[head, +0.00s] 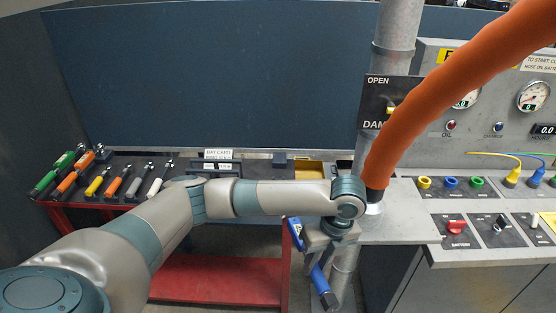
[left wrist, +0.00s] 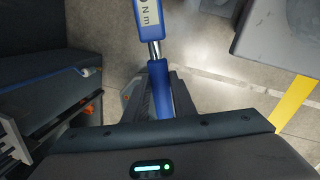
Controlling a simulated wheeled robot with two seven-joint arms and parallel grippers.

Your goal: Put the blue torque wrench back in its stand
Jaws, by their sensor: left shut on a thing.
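The blue torque wrench (head: 323,283) hangs tilted below the end of my left arm, over the gap between the red cart and the grey console. My left gripper (head: 318,247) is shut on it. In the left wrist view the wrench (left wrist: 150,20) shows a blue body with a white "N m" label, a short metal shaft and a blue part running down behind my gripper's housing. A black rack (head: 118,168) with several coloured tool handles lies on the cart at left; I cannot tell which place is the wrench's stand. My right gripper is not in view.
The red cart (head: 225,275) has a lower shelf and a yellow tray (head: 308,168) on top. A thick orange hose (head: 420,105) comes down close to my left wrist, beside a grey pipe (head: 398,30). The console (head: 480,255) with knobs and sockets fills the right.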

